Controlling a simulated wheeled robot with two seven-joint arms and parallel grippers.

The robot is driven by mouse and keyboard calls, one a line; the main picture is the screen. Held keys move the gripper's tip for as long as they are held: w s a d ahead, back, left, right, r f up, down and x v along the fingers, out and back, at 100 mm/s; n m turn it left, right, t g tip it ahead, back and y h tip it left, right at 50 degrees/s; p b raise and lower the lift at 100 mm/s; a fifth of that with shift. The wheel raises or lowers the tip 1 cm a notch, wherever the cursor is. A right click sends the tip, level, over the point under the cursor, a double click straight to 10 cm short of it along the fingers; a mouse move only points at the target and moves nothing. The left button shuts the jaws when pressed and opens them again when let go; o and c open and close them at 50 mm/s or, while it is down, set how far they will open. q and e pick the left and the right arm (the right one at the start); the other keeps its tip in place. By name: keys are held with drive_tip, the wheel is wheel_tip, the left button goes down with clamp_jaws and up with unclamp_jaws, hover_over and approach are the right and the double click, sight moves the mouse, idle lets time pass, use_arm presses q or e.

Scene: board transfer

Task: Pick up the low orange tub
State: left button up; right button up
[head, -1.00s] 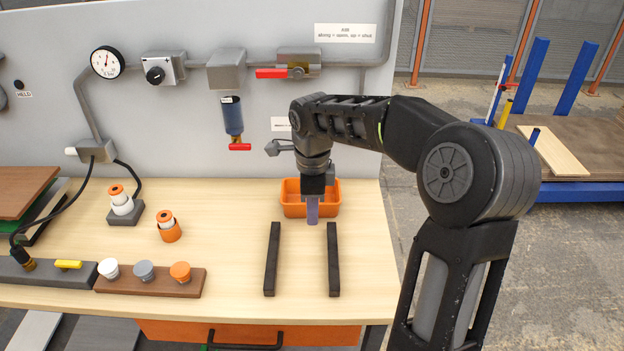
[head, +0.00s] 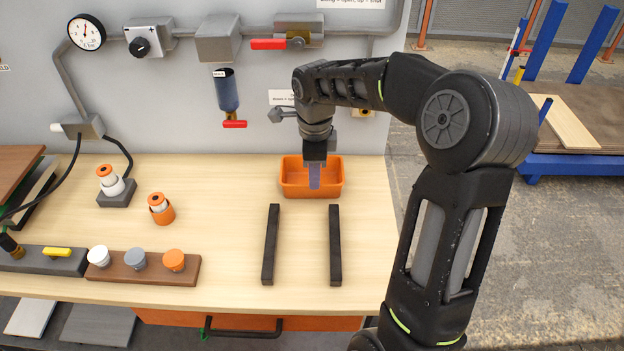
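The low orange tub (head: 291,187) stands upright at the back of the light wooden bench, near the wall panel. My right gripper (head: 314,177) reaches down from above at the tub's middle. Its bluish fingers overlap the tub's inside and front wall in the head view. The fingers line up one behind the other, so their opening is hidden. I cannot tell whether they touch the tub. My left gripper is not in view.
Two black bars (head: 271,245) (head: 335,245) lie in front of the tub. A brown block with knobs (head: 150,268) and an orange-white part (head: 161,208) are to the left. A red-handled valve (head: 234,124) hangs behind. The bench (head: 225,225) is clear between.

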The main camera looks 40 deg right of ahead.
sight(313, 192)
drive_tip(key=shift+f+p, duration=0.3)
drive_tip(key=shift+f, duration=0.25)
drive_tip(key=f, duration=0.2)
drive_tip(key=f+p, duration=0.1)
drive_tip(key=f, duration=0.1)
drive_tip(key=shift+w+f, duration=0.1)
drive_tip(key=shift+w, duration=0.2)
clamp_jaws()
idle(1.4)
